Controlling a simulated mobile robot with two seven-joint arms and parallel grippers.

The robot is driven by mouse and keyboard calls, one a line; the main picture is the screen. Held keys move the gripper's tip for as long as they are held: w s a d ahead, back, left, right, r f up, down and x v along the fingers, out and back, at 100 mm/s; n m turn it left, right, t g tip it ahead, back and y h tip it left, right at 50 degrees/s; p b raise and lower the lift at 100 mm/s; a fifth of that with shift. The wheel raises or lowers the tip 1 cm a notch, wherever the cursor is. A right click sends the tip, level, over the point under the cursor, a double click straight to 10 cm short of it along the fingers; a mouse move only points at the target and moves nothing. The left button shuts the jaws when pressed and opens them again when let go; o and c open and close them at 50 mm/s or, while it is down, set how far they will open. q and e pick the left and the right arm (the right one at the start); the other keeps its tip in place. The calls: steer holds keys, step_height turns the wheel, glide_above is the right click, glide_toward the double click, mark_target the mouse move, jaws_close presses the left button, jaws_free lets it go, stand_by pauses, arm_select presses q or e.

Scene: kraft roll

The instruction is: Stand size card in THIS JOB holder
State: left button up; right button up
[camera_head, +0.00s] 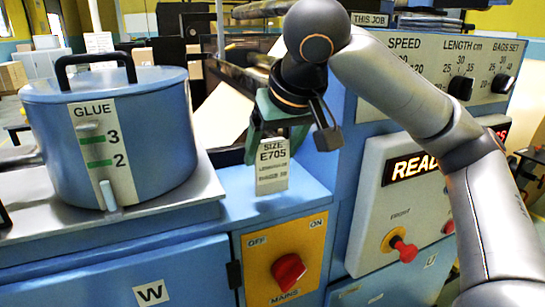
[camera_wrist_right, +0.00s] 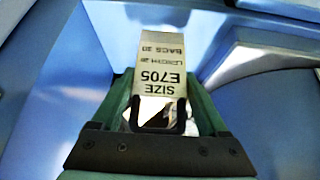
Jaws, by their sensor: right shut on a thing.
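The size card (camera_head: 272,172) is a pale card reading SIZE E705, roughly upright in the head view. My right gripper (camera_head: 270,142) has green fingers and is shut on its upper part. The card's lower edge is close above the blue ledge; I cannot tell whether it touches. In the right wrist view the card (camera_wrist_right: 162,62) sits between the green fingers (camera_wrist_right: 160,100), its print upside down. The THIS JOB label (camera_head: 370,19) is at the top of the control panel, behind my right arm. The holder's slot cannot be made out. My left gripper does not show.
A blue glue pot (camera_head: 150,150) with a black handle stands left of the card on a metal plate (camera_head: 170,200). A red mains knob (camera_head: 288,272) is below the ledge. A red button (camera_head: 404,250) and the READY display (camera_head: 415,166) are on the right panel.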

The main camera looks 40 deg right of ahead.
steer(key=shift+f, duration=0.45)
steer(key=shift+f, duration=0.2)
steer(key=o, duration=1.2)
steer(key=shift+o, duration=0.2)
steer(key=shift+r, duration=0.1)
